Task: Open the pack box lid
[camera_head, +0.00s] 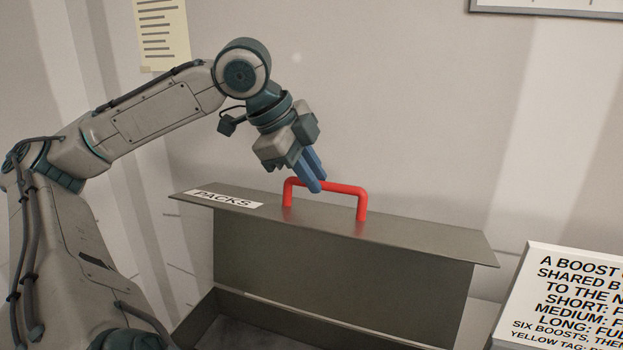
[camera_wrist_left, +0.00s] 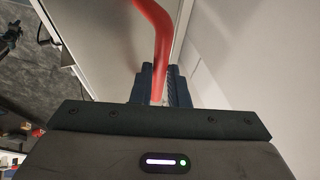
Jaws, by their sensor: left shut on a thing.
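The pack box lid (camera_head: 400,227) is a grey plate with a "PACKS" label at its left end. It stands raised above the grey open box (camera_head: 200,322), whose dark inside shows below it. A red bar handle (camera_head: 345,188) rises from the lid. My left gripper (camera_head: 315,183) has its blue fingers shut on the handle near its left end. In the left wrist view the red handle (camera_wrist_left: 155,35) runs down between the dark fingers (camera_wrist_left: 160,85). My right gripper is in neither view.
A white sign (camera_head: 570,295) with black text stands at the right, near the lid's right end. A wall (camera_head: 400,90) is behind the box. A yellowish note (camera_head: 162,32) hangs at the upper left.

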